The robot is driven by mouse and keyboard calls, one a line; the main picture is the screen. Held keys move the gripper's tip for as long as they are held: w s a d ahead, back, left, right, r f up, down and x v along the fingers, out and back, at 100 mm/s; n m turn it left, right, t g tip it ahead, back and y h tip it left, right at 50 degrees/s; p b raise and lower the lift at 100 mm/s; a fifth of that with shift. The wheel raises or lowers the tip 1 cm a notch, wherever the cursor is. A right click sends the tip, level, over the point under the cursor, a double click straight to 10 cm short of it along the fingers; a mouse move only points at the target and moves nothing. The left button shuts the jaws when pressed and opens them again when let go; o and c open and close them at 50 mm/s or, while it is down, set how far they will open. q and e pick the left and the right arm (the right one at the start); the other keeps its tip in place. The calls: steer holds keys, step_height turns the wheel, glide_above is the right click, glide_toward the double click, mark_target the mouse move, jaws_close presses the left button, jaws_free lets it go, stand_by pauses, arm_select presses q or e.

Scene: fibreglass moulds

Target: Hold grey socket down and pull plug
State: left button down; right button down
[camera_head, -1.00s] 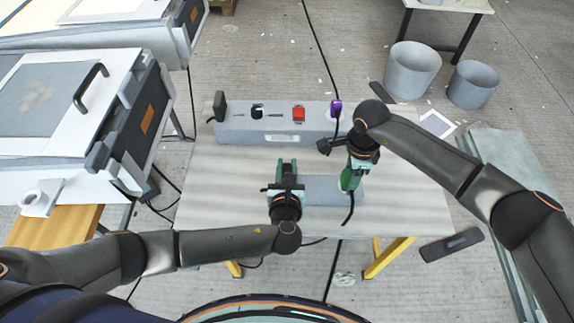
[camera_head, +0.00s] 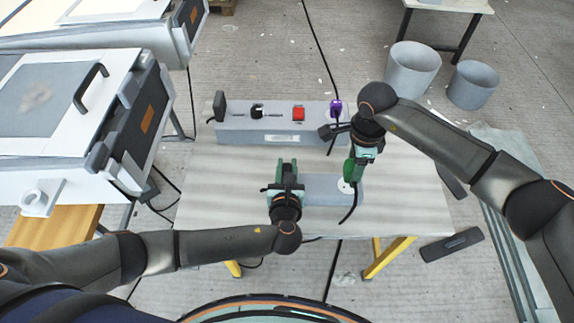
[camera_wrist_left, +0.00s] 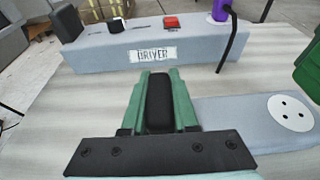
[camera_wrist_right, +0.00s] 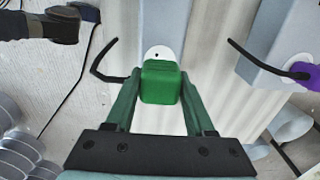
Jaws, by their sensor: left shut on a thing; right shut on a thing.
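The grey socket (camera_head: 325,186) is a long block on the table, with a white round outlet face at its right end. The outlet face (camera_wrist_left: 290,113) shows bare with dark holes in the left wrist view. The plug's black cord hangs down beside the socket.
Behind the socket stands a grey box labelled DRIVER (camera_head: 270,125) with a black knob, a red switch (camera_head: 298,113) and a purple plug (camera_head: 336,107). The right part of the table (camera_head: 410,195) is clear. Grey buckets (camera_head: 412,68) stand on the floor beyond.

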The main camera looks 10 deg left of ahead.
steer(key=shift+r, duration=1)
steer(key=shift+r, duration=0.1)
steer(key=shift+r, duration=2.4)
arm_select(q)
steer(key=c, duration=0.6)
jaws_free()
steer(key=v, duration=1.2)
